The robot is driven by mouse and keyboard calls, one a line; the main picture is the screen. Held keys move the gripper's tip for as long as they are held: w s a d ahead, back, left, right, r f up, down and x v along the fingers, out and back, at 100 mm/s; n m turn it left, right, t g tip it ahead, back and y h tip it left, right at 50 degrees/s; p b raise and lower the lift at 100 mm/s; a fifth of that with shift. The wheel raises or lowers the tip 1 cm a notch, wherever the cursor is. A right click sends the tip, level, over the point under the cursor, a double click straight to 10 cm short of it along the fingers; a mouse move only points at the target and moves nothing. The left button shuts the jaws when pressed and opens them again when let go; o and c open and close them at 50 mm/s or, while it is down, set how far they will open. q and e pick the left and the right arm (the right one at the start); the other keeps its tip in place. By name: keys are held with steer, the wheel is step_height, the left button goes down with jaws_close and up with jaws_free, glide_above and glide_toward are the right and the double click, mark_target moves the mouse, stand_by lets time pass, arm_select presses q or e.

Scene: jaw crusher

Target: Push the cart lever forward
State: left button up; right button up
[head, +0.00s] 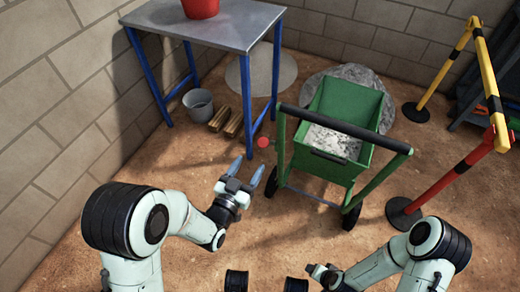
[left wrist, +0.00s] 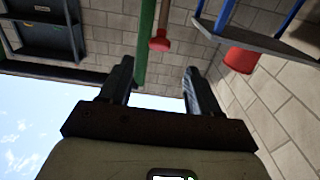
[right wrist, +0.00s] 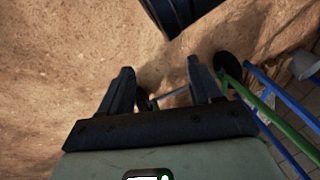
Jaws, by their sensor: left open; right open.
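The green cart (head: 340,125) stands on the dirt floor with grey rubble in its bin. The cart lever has a red knob (head: 263,142) at the cart's left side; the knob also shows in the left wrist view (left wrist: 159,40), beside the cart's green post (left wrist: 146,45). My left gripper (head: 250,175) is open and empty, just below and left of the knob, apart from it. In the left wrist view the knob appears beyond and between the fingertips. My right gripper (head: 312,268) is open and empty near the bottom, away from the cart; its fingers show in the right wrist view (right wrist: 158,78).
A metal table (head: 205,25) with blue legs and a red bucket (head: 200,8) stands at the back left. A grey bucket (head: 198,104) and wooden blocks (head: 226,121) lie beneath. A red-black barrier post (head: 440,180) stands right of the cart. Open dirt floor lies before the cart.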

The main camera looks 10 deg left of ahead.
mark_target(265, 138)
arm_select(q)
steer(key=x, duration=0.6)
steer(key=shift+w+b, duration=0.25)
steer(key=shift+b, duration=0.05)
steer(key=shift+x, duration=0.8)
arm_select(e)
steer(key=shift+s+d+f, duration=0.2)
steer(key=shift+s+f, duration=0.5)
steer(key=shift+f, duration=0.05)
arm_select(q)
steer(key=shift+c, duration=0.3)
